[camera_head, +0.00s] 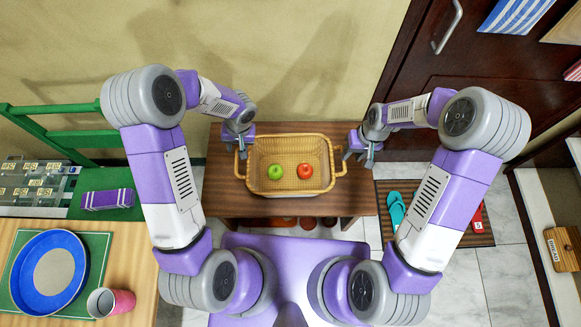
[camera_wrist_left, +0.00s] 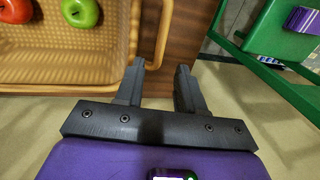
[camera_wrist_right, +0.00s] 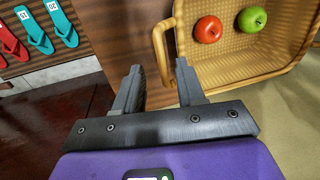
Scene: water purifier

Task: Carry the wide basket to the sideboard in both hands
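The wide wicker basket (camera_head: 290,143) stands upright on a brown wooden stand (camera_head: 225,200). It holds a green apple (camera_head: 275,172) and a red apple (camera_head: 305,171). My left gripper (camera_head: 242,149) is at its left handle; in the left wrist view the open fingers (camera_wrist_left: 160,68) have the handle (camera_wrist_left: 164,25) between their tips, nearer one finger. My right gripper (camera_head: 362,152) is at the right handle (camera_head: 342,162); in the right wrist view its open fingers (camera_wrist_right: 158,66) have the handle (camera_wrist_right: 159,45) between them. Neither gripper is closed on a handle.
A table at lower left bears a blue plate (camera_head: 24,288) and a pink cup (camera_head: 122,302). A green chair (camera_head: 60,137) stands behind it. Slippers (camera_head: 396,210) lie on a mat right of the stand. A dark door (camera_head: 480,95) is at right. Shoes sit under the stand.

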